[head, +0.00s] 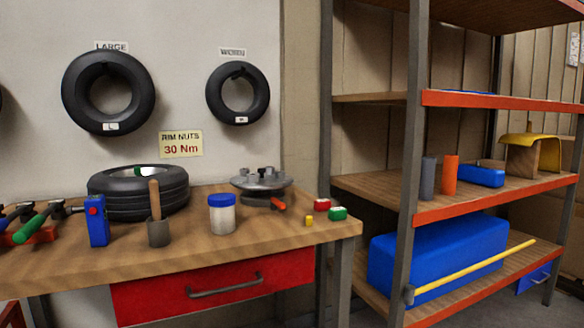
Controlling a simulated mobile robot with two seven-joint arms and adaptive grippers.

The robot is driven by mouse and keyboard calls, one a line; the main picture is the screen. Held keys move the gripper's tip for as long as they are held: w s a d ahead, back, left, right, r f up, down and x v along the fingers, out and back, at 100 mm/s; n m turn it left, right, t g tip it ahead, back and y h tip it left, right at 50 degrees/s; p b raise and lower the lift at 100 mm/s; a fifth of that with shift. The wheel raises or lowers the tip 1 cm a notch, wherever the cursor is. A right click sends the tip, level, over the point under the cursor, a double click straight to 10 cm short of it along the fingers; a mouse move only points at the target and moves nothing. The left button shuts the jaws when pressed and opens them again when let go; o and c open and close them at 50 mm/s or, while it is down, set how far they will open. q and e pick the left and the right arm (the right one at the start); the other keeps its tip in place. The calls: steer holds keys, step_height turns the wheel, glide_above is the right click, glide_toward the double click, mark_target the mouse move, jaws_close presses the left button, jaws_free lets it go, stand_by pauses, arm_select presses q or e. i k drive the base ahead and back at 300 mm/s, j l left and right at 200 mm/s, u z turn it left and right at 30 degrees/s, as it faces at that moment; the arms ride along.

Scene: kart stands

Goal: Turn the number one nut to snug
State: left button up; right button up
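A round grey metal rim or hub (262,180) lies on the wooden workbench, with several upright studs or nuts on top. They are too small for me to tell which is the number one nut or whether any number is marked. An orange piece (278,203) sticks out beneath its front edge. Neither of my grippers is in view.
Shelves (480,200) stand right.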

mark_target(279, 175)
steer(key=i+l, duration=0.2)
steer(key=l, duration=0.15)
steer(key=i+l, duration=0.25)
steer(key=i+l+u, duration=0.1)
steer(key=l, duration=0.4)
steer(key=i, duration=0.1)
